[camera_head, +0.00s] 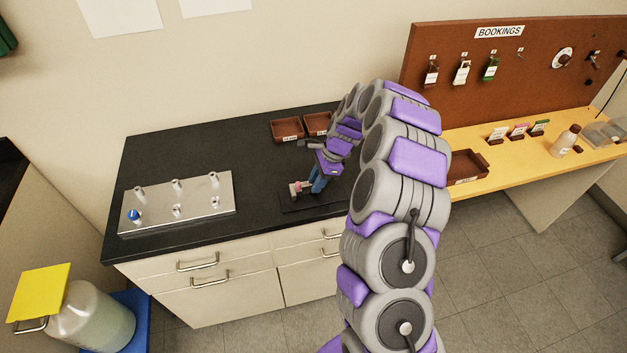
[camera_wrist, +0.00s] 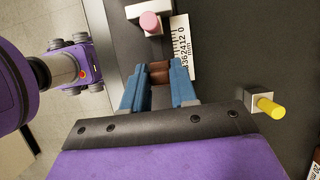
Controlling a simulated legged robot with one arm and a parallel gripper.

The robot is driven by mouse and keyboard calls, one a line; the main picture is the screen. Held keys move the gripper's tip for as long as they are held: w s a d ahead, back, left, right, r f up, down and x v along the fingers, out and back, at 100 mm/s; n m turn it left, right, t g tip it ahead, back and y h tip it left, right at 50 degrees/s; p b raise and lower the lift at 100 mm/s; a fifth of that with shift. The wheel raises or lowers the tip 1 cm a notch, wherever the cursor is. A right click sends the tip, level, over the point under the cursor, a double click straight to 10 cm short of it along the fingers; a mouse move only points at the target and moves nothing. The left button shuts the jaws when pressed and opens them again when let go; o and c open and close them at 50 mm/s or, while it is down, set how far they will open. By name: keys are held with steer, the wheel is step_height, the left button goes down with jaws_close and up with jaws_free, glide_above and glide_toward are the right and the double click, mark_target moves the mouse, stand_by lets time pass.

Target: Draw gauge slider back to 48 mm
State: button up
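The gauge (camera_head: 301,203) is a dark strip near the front of the black bench. In the wrist view it shows a white millimetre scale (camera_wrist: 181,48), a pink knob (camera_wrist: 150,22) on a pale block at one end, and a brown block (camera_wrist: 159,72), apparently the slider. My gripper (camera_wrist: 160,75) has blue fingers, one on each side of the brown block. The block fills the gap at the fingertips, so the fingers look shut on it. In the head view my gripper (camera_head: 318,182) reaches down over the gauge and hides part of it. The scale reading is not clear.
A metal plate (camera_head: 210,207) with several pegs lies left on the bench. Two brown trays (camera_head: 287,129) stand behind the gauge. A yellow peg (camera_wrist: 269,107) on a grey block stands right of my fingers. Bare bench lies between plate and gauge.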

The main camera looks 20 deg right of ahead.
steer(key=o, duration=0.4)
steer(key=shift+d, duration=0.3)
steer(key=shift+o, duration=0.2)
steer(key=shift+r, duration=0.2)
steer(key=p+v, duration=0.3)
steer(key=v, duration=1.4)
steer(key=shift+d, duration=0.2)
steer(key=shift+f, duration=0.15)
